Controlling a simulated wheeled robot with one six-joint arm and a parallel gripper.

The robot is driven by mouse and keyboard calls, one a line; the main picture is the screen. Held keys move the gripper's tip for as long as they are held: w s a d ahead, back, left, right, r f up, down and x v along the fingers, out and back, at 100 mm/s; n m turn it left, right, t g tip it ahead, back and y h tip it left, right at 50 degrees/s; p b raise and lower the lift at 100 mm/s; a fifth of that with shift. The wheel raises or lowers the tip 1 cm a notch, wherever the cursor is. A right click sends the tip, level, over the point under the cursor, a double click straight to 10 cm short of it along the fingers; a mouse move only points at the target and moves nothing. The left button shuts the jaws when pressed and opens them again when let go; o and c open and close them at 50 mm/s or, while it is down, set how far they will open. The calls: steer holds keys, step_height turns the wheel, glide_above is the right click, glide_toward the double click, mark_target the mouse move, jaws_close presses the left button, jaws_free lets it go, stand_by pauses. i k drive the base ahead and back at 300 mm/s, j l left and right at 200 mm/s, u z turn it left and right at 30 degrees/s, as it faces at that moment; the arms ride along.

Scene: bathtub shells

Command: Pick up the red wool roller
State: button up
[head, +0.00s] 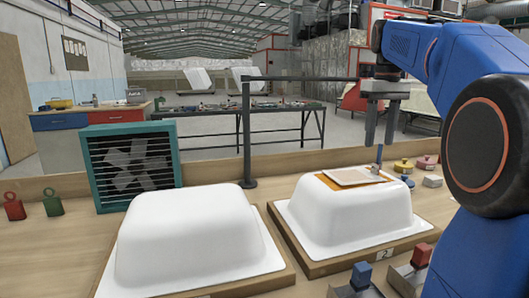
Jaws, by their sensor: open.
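My gripper (380,138) points down over the far side of the right white tub shell (340,212). Its two fingers are apart with nothing between them. I cannot tell for sure which thing is the red wool roller. A red-topped tool (422,256) with a grey metal body lies at the front right, partly hidden by my arm. A red weight-like piece with a ring (13,206) stands at the far left. My gripper is apart from all three.
A left white shell (195,238), a teal-framed fan (133,163) and a green ringed piece (52,202) stand on the bench. A blue-topped tool (361,276) lies in front. A yellow piece (403,165) stands behind.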

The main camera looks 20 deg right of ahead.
mark_target(409, 279)
steer(key=k, duration=1)
